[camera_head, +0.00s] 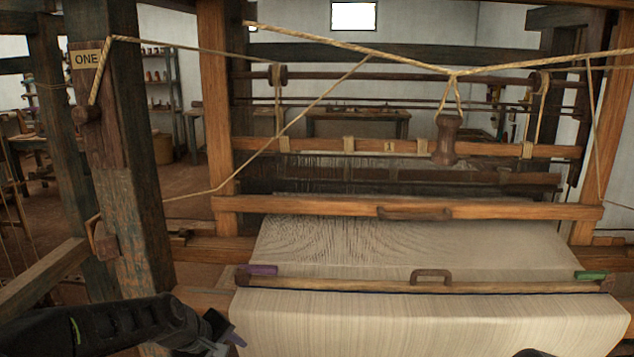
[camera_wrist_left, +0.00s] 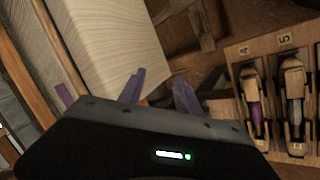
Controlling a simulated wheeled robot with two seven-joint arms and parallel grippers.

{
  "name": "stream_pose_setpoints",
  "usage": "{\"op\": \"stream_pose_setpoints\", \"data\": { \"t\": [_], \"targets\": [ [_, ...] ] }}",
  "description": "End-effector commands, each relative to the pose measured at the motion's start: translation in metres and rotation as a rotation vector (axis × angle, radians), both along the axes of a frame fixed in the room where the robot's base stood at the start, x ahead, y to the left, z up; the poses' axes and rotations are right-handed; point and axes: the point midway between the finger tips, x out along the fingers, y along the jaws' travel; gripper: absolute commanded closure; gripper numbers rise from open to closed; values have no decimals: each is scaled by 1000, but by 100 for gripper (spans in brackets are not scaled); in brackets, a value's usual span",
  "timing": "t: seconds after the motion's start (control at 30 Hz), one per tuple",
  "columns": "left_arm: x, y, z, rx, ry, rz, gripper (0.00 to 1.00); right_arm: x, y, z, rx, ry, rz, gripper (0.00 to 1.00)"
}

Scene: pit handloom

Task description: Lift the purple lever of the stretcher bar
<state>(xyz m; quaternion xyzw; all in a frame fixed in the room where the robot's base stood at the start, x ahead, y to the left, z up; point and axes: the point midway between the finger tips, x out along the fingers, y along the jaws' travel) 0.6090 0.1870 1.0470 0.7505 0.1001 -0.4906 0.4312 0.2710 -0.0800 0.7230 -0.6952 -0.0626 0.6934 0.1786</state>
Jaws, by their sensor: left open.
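The stretcher bar (camera_head: 340,285) is a long wooden bar lying across the pale cloth, with a small wooden handle in its middle. Its purple lever (camera_head: 258,270) lies flat at the left end, and a green lever (camera_head: 590,275) is at the right end. My left gripper (camera_head: 229,341) is below and left of the purple lever, apart from it. In the left wrist view, its two fingers (camera_wrist_left: 160,92) are spread with nothing held between them. A purple piece, apparently the lever (camera_wrist_left: 65,95), shows at the left, partly hidden by the gripper body.
A wooden beam (camera_head: 310,205) with a handle crosses above the cloth (camera_head: 420,325). A thick post (camera_head: 135,220) stands at the left, near my left arm. Ropes hang higher up. The left wrist view shows a numbered wooden rack (camera_wrist_left: 240,75) holding shuttles at the right.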

Motion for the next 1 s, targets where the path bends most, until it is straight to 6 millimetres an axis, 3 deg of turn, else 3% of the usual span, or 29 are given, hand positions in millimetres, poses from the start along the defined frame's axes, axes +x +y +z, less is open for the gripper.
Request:
{"op": "stream_pose_setpoints", "data": {
  "t": [0.03, 0.13, 0.2, 0.27, 0.4, 0.5, 0.6, 0.7, 0.8, 1.0],
  "targets": [
    [-11, -8, -49, 69, 0, -70, 60, 0, 0, -5, 1, -1, 0, 100],
    [-39, -23, -127, 198, -25, -226, 60, 0, 1, -10, 2, -4, 1, 100],
    [-68, -35, -176, 260, -27, -332, 60, 0, 1, -13, 3, -5, 0, 100],
    [-97, -46, -214, 295, -24, -418, 60, 0, 2, -16, 4, -6, 1, 100],
    [-182, -74, -287, 305, 21, -585, 60, 0, 3, -24, 6, -7, 3, 100],
    [-244, -92, -320, 258, 85, -651, 60, 1, 3, -28, 8, -9, 2, 100],
    [-294, -105, -339, 198, 166, -685, 60, 0, 4, -31, 9, -9, 3, 100],
    [-326, -113, -351, 152, 227, -696, 60, 0, 4, -34, 9, -9, 3, 100],
    [-339, -113, -361, 129, 261, -684, 60, 0, 4, -37, 9, -9, 3, 100],
    [-338, -111, -361, 128, 264, -676, 60, 0, 4, -36, 9, -9, 3, 100]
  ]
}}
